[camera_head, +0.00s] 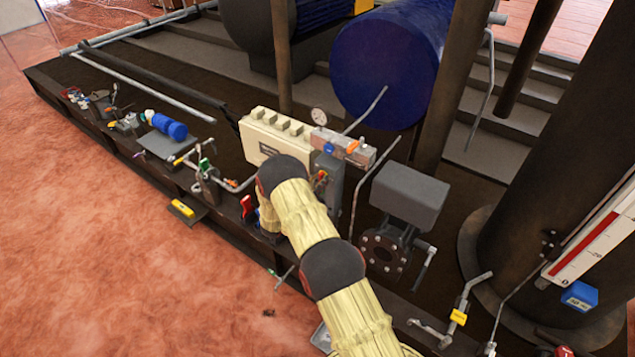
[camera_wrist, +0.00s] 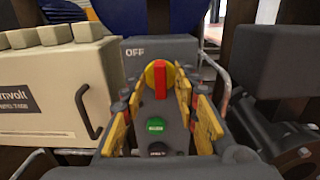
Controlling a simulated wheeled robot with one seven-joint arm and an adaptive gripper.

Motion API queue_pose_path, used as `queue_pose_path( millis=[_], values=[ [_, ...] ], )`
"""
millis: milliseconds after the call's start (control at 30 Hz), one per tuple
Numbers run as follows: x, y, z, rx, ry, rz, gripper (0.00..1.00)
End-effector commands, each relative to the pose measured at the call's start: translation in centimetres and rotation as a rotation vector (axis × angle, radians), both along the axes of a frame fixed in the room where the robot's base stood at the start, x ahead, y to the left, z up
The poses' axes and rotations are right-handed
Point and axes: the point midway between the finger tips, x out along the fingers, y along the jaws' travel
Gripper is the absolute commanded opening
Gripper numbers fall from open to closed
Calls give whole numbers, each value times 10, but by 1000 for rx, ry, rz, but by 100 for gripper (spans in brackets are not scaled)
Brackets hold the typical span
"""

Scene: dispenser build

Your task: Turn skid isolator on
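The skid isolator is a grey box with a red handle on a yellow round plate. In the head view the isolator (camera_head: 327,183) is right of the cream panel, partly hidden by my arm. In the wrist view the red handle (camera_wrist: 160,78) stands upright in the picture, with "OFF" lettering at its upper left. A green button (camera_wrist: 156,125) and a darker one sit below it. My gripper (camera_wrist: 161,92) is open, with yellow fingers either side of the handle. I cannot tell whether they touch it. In the head view my arm hides the fingers.
A cream panel (camera_head: 268,135) is close on the left. A grey boxed valve (camera_head: 410,197) stands to the right. A blue tank (camera_head: 388,65) and a dark column (camera_head: 450,90) are behind. The reddish floor (camera_head: 100,250) at left is mostly clear.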

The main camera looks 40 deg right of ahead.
Motion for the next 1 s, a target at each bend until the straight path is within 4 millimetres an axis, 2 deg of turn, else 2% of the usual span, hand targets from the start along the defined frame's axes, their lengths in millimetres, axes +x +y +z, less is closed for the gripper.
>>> queue_pose_path(
  millis=[200,733,1000],
  values=[
    [0,0,0,0,0,0,30],
    [0,0,0,0,0,0,0],
    [0,0,0,0,0,0,0]
  ],
)
